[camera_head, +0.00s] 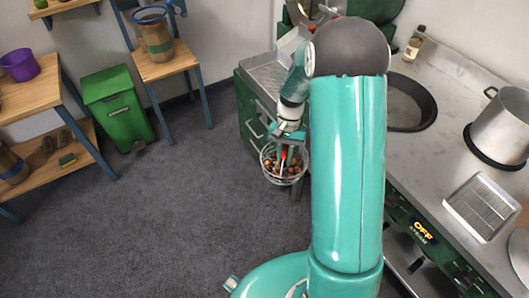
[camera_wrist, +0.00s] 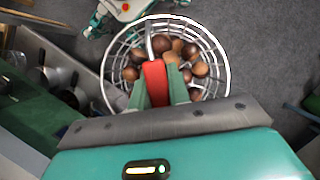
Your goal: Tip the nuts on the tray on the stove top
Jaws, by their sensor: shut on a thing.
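My gripper (camera_head: 287,147) is shut on the red handle (camera_wrist: 154,82) of a round wire basket (camera_wrist: 226,78). A shallow silver tray (camera_head: 482,205) with a grid lies on the grey stove top (camera_head: 440,170) at the right, well away from my gripper. No nuts show on it.
A sink drainer (camera_head: 270,75) is at the back. A green bin (camera_head: 118,107) and wooden shelves stand left. The floor between is clear.

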